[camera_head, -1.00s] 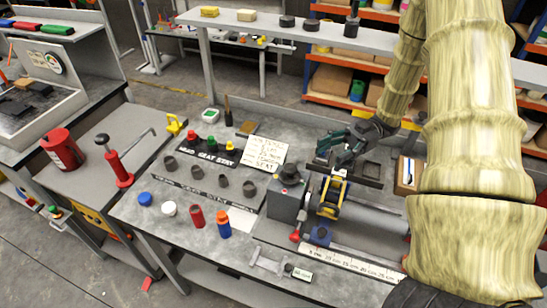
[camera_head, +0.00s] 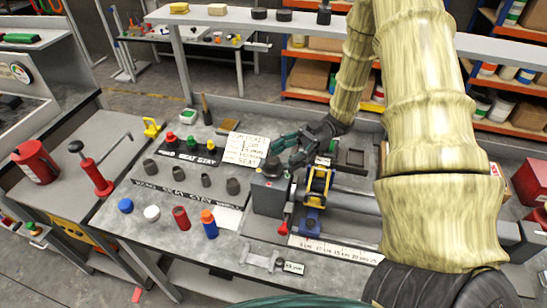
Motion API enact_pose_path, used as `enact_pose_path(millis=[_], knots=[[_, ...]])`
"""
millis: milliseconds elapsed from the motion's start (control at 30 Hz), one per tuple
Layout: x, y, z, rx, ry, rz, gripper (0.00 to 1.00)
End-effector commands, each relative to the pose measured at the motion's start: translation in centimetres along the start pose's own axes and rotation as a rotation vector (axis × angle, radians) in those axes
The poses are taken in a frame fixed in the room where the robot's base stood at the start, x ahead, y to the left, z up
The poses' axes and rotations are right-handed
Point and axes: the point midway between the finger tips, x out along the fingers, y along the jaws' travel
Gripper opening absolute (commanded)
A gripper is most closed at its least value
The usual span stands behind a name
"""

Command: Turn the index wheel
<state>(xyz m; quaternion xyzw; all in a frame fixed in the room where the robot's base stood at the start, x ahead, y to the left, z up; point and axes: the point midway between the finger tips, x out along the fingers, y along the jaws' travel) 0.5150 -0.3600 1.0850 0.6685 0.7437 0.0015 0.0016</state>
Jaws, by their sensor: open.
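A grey block (camera_head: 268,197) stands on the workbench at the left end of a long grey tube (camera_head: 350,208). A dark round knob (camera_head: 272,168) sits on top of the block; it may be the index wheel, but I cannot tell for sure. A yellow and black clamp (camera_head: 318,187) is around the tube, with a blue piece (camera_head: 309,222) below it. My gripper (camera_head: 284,154), dark teal, is just behind and above the knob, its fingers pointing left. It is open and appears empty. I cannot tell whether a finger touches the knob.
A small red-tipped lever (camera_head: 283,228) is at the block's front. A paper sign (camera_head: 245,149) stands left of my gripper. Several dark cups (camera_head: 206,180) and coloured buttons (camera_head: 191,143) are further left. A dark tray (camera_head: 352,159) lies behind the tube. Bare bench (camera_head: 190,250) shows at front left.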

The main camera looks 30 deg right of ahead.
Motion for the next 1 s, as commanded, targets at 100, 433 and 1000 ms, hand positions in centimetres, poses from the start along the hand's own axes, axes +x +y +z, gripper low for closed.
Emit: enact_pose_path(millis=[100, 433, 1000], knots=[[1.9, 0.1, -0.2, 0.002, 0.001, -0.002, 0.55], [4.4, 0.1, 0.0, 0.001, 0.0, -0.001, 0.55], [4.5, 0.1, 0.1, 0.001, 0.0, -0.002, 0.26]])
